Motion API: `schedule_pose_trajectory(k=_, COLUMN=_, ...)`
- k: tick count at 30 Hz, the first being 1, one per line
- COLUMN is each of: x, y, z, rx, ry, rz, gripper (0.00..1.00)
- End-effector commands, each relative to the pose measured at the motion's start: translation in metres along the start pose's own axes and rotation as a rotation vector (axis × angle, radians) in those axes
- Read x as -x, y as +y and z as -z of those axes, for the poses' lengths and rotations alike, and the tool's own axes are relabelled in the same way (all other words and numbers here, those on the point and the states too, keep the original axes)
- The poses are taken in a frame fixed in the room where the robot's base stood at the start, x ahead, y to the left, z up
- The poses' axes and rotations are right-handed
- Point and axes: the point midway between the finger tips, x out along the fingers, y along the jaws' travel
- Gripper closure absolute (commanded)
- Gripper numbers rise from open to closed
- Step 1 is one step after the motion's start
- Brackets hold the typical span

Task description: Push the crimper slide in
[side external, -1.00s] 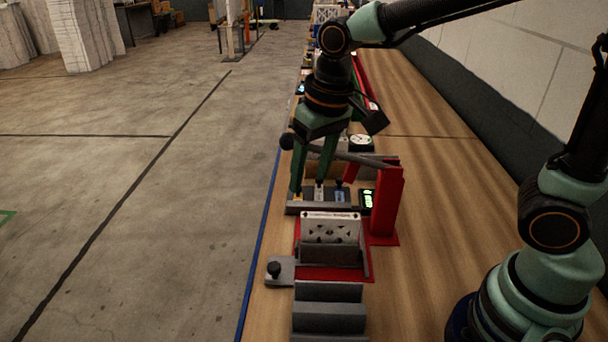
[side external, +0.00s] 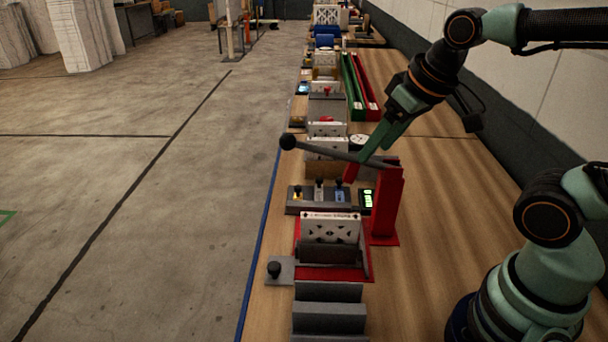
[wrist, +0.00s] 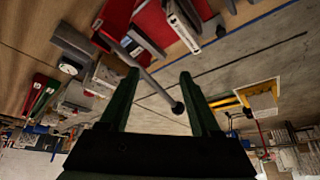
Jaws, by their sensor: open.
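The crimper has a red post (side external: 386,205) on a red base and a grey lever (side external: 335,152) with a black ball (side external: 288,142), raised out to the left. The grey slide (side external: 282,279) with a black knob (side external: 275,269) sticks out at the base's left. A white filter frame (side external: 330,226) stands upright in the crimper, behind a grey block. My gripper (side external: 372,156) is open, above and behind the lever, by its post end. In the wrist view the lever (wrist: 153,83) shows between my fingers (wrist: 158,77); contact cannot be told. The filter shows there too (wrist: 183,27).
Behind the crimper stands a grey holder (side external: 311,208) with several small knobbed pieces and a green-lit display (side external: 367,199). A grey stepped block (side external: 328,318) is in front. Green and red rails (side external: 360,88) lie farther back.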

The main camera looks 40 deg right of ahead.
Motion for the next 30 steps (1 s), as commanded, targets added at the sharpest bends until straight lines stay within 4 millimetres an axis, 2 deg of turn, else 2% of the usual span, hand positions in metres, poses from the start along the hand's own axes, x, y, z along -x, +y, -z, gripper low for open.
schedule_pose_trajectory(k=7, x=0.003, y=0.008, z=-0.005, rx=0.002, ry=0.026, rz=-0.012, gripper=0.36)
schedule_pose_trajectory(k=20, x=0.002, y=0.004, z=-0.003, rx=0.004, ry=0.014, rz=-0.007, gripper=0.36)
schedule_pose_trajectory(k=25, x=-0.009, y=-0.016, z=0.011, rx=0.002, ry=-0.060, rz=0.018, gripper=0.36)
schedule_pose_trajectory(k=30, x=-0.030, y=-0.050, z=0.029, rx=-0.002, ry=-0.167, rz=0.038, gripper=0.36)
